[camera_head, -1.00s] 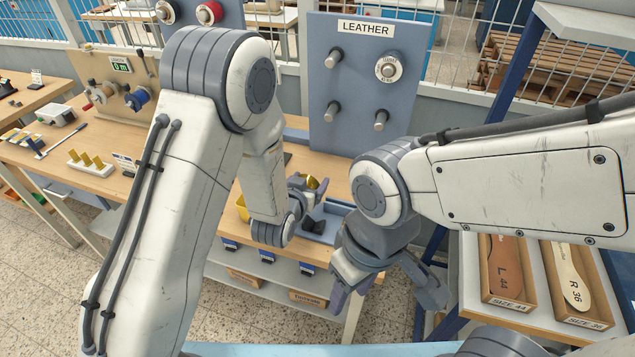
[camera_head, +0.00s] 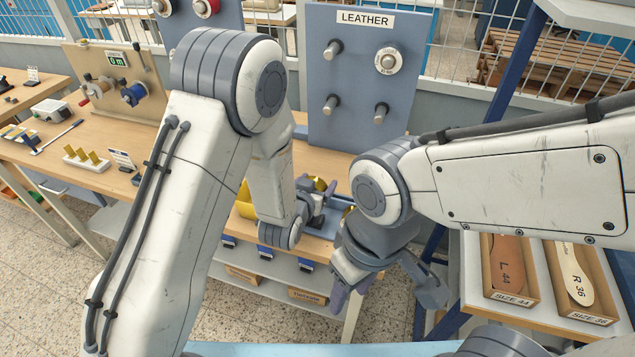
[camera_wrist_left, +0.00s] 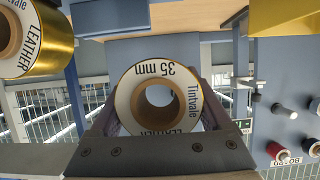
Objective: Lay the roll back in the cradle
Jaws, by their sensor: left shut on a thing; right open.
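My left gripper (camera_head: 315,194) is over the workbench, shut on a roll. In the left wrist view the roll (camera_wrist_left: 178,80) sits between its two fingers, its white end label facing the camera and reading "Tintvale 35 mm" and "LEATHER". In the head view only a little gold shows at the gripper, mostly hidden by the arm. A second gold roll (camera_wrist_left: 52,48), also marked "LEATHER", stands apart at the upper left of the left wrist view. I cannot clearly make out the cradle. My right gripper (camera_head: 388,290) is open and empty, in front of the bench.
A yellow bin (camera_head: 245,203) is on the bench beside my left forearm. The LEATHER peg board (camera_head: 350,110) stands behind, one roll (camera_head: 388,61) on a peg. A winding stand (camera_head: 88,75) is at the left. Boxed shoe forms (camera_head: 506,273) lie at the right.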

